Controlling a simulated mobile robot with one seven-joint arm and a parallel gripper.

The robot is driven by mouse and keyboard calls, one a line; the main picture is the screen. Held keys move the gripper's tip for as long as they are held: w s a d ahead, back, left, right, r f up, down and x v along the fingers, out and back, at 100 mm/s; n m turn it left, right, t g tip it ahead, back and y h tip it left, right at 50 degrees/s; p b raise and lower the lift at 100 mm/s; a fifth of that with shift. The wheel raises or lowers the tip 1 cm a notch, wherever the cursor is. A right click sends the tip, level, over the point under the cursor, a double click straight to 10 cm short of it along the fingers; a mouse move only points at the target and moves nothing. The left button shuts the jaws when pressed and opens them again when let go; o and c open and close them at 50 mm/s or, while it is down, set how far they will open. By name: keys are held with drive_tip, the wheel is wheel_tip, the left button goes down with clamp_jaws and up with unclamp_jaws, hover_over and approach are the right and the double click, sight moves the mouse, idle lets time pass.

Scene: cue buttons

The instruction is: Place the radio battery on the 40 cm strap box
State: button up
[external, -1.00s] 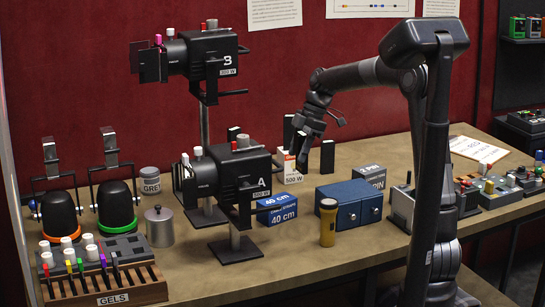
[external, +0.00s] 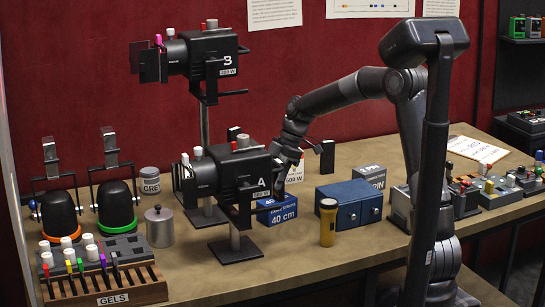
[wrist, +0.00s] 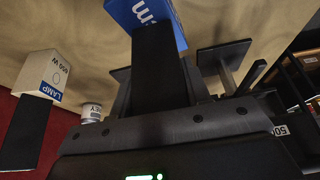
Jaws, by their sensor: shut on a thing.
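The strap box (external: 284,214) is blue with a white "40 cm" label and sits on the bench right of lamp A's stand. It also shows at the top of the wrist view (wrist: 180,30). My gripper (external: 282,175) is over the back of this box, partly hidden behind lamp A. It is shut on a dark slab, taken as the radio battery (wrist: 160,65), which extends toward the blue box in the wrist view. The slab overlaps the box there; I cannot tell whether they touch.
Lamp A (external: 235,172) stands close on the left. A white lamp box (external: 293,170) is just behind. A black upright slab (external: 327,156), a yellow flashlight (external: 328,222) and a blue case (external: 350,205) stand to the right.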

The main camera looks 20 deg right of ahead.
drive_tip(key=shift+f, duration=0.1)
drive_tip(key=o, duration=1)
drive_tip(key=shift+o, duration=0.2)
drive_tip(key=v, duration=1.2)
drive_tip(key=s+d+m+t+h, duration=0.1)
drive_tip(key=s+d+m+t, duration=0.1)
drive_tip(key=s+m, duration=0.4)
drive_tip(key=s+d+m+t+h, duration=0.1)
drive_tip(key=s+d+m, duration=0.4)
drive_tip(key=s, duration=1)
drive_tip(key=s+d+m+t+h, duration=0.2)
drive_tip(key=s+d+m, duration=0.2)
drive_tip(key=s+m, duration=0.3)
drive_tip(key=s, duration=0.4)
drive_tip(key=shift+f+t+h, duration=0.3)
drive_tip(key=shift+d, duration=0.1)
